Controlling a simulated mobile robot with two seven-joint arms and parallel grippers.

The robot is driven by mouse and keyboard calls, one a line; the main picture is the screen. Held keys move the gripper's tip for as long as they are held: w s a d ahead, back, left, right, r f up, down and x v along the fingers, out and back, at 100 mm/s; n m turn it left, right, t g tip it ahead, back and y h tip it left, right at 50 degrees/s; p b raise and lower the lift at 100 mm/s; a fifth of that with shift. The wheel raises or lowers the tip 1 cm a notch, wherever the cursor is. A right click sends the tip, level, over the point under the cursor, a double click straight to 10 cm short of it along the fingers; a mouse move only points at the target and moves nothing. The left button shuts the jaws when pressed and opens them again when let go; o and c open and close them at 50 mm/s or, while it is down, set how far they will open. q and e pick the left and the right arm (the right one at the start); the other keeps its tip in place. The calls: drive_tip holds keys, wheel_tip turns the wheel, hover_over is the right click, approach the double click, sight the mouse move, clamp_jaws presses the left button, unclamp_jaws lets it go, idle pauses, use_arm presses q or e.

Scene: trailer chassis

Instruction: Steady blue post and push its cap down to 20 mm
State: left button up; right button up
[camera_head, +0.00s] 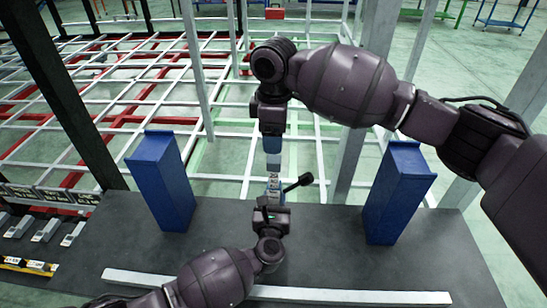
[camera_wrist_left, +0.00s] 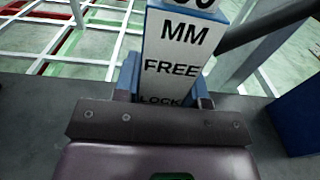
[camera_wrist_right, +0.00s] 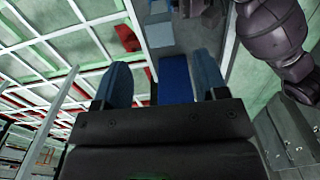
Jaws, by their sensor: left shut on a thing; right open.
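The blue post stands upright at the middle of the dark table, with a white label (camera_wrist_left: 180,50) reading "MM", "FREE" and "LOCK" on its face. My left gripper (camera_head: 270,203) is shut on the post low down, around the label's lower end. In the right wrist view, a blue block (camera_wrist_right: 175,80), which looks like the top of the post or its cap, lies between my right gripper's fingers. My right gripper (camera_head: 272,150) is open and points down above the post. Whether it touches the cap cannot be told. The cap's height reading is cut off.
A black lever with a knob (camera_head: 301,181) sticks out right of the post. Large blue blocks stand to the left (camera_head: 162,182) and right (camera_head: 397,195). A white bar (camera_head: 350,296) runs along the table (camera_head: 330,250). A white and red frame (camera_head: 130,85) lies beyond.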

sight(274, 169)
drive_tip(key=shift+f, duration=5.4)
drive_tip(key=c, duration=1)
